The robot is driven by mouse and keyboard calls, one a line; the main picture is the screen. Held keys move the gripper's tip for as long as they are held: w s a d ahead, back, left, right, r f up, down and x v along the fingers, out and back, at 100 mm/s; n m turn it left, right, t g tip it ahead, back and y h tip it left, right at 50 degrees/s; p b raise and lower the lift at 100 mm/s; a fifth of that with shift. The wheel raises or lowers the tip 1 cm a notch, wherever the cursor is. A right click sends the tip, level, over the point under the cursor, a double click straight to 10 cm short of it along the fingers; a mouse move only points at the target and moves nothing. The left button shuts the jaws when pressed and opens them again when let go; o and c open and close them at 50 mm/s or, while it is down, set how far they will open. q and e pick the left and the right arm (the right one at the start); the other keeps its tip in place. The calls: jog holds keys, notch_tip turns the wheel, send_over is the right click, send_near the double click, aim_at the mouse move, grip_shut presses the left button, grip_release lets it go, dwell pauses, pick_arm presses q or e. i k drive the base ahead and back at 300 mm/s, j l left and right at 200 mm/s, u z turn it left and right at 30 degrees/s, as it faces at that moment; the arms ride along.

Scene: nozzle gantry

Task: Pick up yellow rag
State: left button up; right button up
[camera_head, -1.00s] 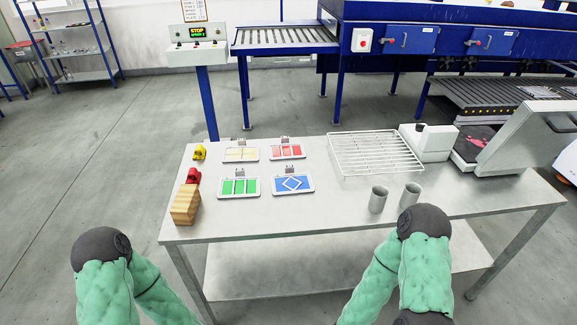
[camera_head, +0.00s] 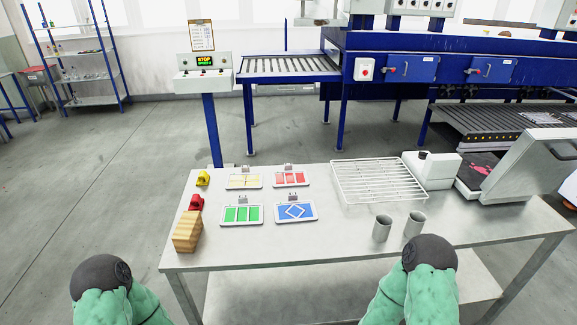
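I cannot make out a clear yellow rag. A small yellow object (camera_head: 203,179) sits at the back left corner of the metal table (camera_head: 330,240); it is too small to tell what it is. A tray with yellow panels (camera_head: 244,181) lies to its right. Neither gripper is in view; only green-sleeved parts of my arms with dark joints show at the bottom, in front of the table.
On the table are a red object (camera_head: 196,202), a wooden block (camera_head: 187,231), red, green and blue panel trays, a wire rack (camera_head: 379,181), two grey cups (camera_head: 382,228) and a white device (camera_head: 431,170). Bare tabletop lies front and centre. Blue machinery stands behind.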

aim_at(203, 178)
jog(key=z, duration=1.05)
jog(key=u, duration=1.55)
jog(key=i+j+u, duration=0.1)
jog(key=j, duration=0.2)
jog(key=j+u, duration=0.1)
jog(key=j, duration=0.25)
jog(key=i+j+u, duration=0.1)
jog(key=j, duration=0.2)
jog(key=i+j+u, duration=0.3)
jog(key=i+j, duration=0.4)
jog(key=i+j+u, duration=0.35)
jog(key=i+j, duration=0.25)
jog(key=i, duration=0.15)
jog(key=i+z, duration=0.45)
jog(key=i+j+z, duration=0.3)
jog(key=i+z, duration=0.15)
jog(key=i, duration=0.1)
